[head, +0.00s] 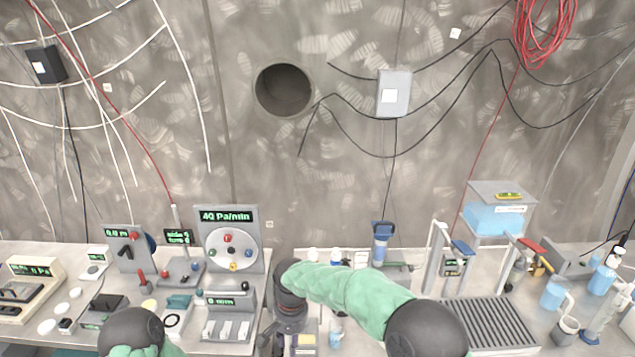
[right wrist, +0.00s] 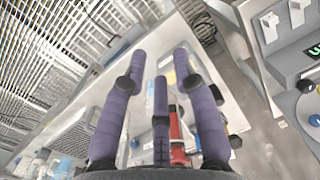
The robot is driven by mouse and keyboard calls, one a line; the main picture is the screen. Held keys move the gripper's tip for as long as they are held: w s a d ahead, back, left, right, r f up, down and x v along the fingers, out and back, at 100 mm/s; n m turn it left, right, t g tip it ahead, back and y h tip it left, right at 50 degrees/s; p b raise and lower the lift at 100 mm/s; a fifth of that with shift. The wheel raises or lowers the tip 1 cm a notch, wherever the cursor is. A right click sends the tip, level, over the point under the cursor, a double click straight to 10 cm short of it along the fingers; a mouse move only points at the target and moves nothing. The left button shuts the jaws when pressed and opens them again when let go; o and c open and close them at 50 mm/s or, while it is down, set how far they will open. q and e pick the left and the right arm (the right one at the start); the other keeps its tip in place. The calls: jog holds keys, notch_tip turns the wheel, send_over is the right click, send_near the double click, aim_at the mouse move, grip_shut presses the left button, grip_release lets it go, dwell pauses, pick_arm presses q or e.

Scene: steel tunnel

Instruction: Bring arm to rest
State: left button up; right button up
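My right arm (head: 345,292), in a green sleeve, comes in from the lower right of the head view and reaches left across the bench. Its gripper (head: 288,325) hangs over the front middle of the bench, partly hidden by the wrist. In the right wrist view, the purple fingers of the right gripper (right wrist: 160,65) are spread apart, with nothing visible held between them. A red object (right wrist: 177,135) shows behind the fingers. Of my left arm, only a dark joint and some green sleeve (head: 135,332) show at the lower left. The left gripper is out of view.
A grey panel reading 40 Pa/min (head: 228,240) stands left of the right gripper. A blue-topped device (head: 382,240) stands behind the right arm. A ribbed grey tray (head: 490,325) and a clear tank of blue liquid (head: 495,215) are at right. The bench is crowded.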

jog(key=s+d+f+y, duration=0.1)
jog(key=s+d+f, duration=0.2)
jog(key=f, duration=0.4)
jog(key=s+d+f+y+b, duration=0.1)
jog(key=s+d+f, duration=0.25)
jog(key=f, duration=0.35)
jog(key=s+d+f+y, duration=0.1)
jog(key=s+d+f, duration=0.2)
jog(key=f, duration=0.4)
pick_arm(q)
jog(key=shift+s+f+b, duration=0.15)
jog(key=shift+f+b, duration=0.2)
jog(key=shift+f, duration=0.5)
pick_arm(e)
jog(key=s+d+f, duration=0.3)
jog(key=s, duration=0.5)
jog(key=s+d+f+m, duration=0.1)
jog(key=s+d+f, duration=0.3)
jog(key=s, duration=0.3)
jog(key=shift+s+d+t, duration=0.2)
jog(key=shift+s+t, duration=0.15)
jog(key=shift+t, duration=0.05)
pick_arm(q)
jog(key=shift+o, duration=0.3)
pick_arm(e)
jog(key=shift+f, duration=0.1)
